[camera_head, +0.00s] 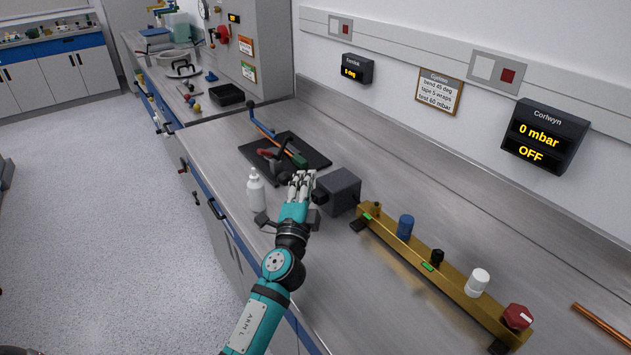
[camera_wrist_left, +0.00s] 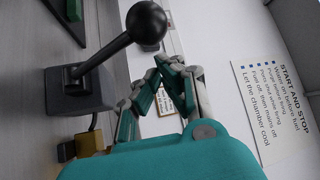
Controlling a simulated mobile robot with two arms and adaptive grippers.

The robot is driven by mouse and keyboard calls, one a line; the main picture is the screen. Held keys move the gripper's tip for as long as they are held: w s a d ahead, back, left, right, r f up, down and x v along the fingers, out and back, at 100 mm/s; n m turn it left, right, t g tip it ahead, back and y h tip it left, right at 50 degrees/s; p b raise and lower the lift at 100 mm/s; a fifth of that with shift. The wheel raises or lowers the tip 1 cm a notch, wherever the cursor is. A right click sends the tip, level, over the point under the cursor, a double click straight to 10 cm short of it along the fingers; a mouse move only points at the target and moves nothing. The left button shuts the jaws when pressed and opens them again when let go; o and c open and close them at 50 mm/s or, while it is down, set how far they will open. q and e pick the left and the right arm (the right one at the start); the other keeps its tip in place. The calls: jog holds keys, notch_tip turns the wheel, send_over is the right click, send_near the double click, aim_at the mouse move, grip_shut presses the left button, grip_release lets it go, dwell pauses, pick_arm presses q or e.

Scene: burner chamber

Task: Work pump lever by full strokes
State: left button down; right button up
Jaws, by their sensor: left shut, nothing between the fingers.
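The pump is a dark grey box (camera_head: 340,190) on the steel bench. Its black lever with a round ball knob (camera_wrist_left: 146,22) shows in the left wrist view, rising at a slant from the pump box (camera_wrist_left: 78,92). My left gripper (camera_head: 302,180) is just left of the pump box in the head view, fingers together and empty. In the left wrist view the gripper (camera_wrist_left: 172,72) is beside the knob, apart from it in the picture; contact cannot be told in the head view. The Corlwyn display (camera_head: 543,136) reads 0 mbar, OFF. My right gripper is not in view.
A white bottle (camera_head: 255,190) stands left of my gripper. A black mat (camera_head: 315,157) with a bending tool lies behind. A brass manifold (camera_head: 405,252) with several fittings runs along the right. A copper tube (camera_head: 602,325) lies at far right. A START AND STOP sign (camera_wrist_left: 275,108) hangs on the wall.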

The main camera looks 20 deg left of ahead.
pick_arm(q)
jog(key=shift+s+a+f, duration=0.15)
jog(key=shift+s+a, duration=0.15)
jog(key=shift+a, duration=0.1)
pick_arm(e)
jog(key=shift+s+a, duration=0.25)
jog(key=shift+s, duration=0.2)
pick_arm(q)
jog(key=shift+s+a+f+n+b, duration=0.2)
jog(key=shift+n+b, duration=0.1)
jog(key=shift+b, duration=0.6)
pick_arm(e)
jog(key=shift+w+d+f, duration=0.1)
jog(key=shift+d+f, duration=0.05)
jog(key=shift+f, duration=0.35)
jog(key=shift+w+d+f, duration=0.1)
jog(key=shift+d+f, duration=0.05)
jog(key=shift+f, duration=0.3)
pick_arm(q)
jog(key=shift+s+y+b, duration=0.15)
jog(key=shift+y+b, duration=0.15)
jog(key=shift+b, duration=0.2)
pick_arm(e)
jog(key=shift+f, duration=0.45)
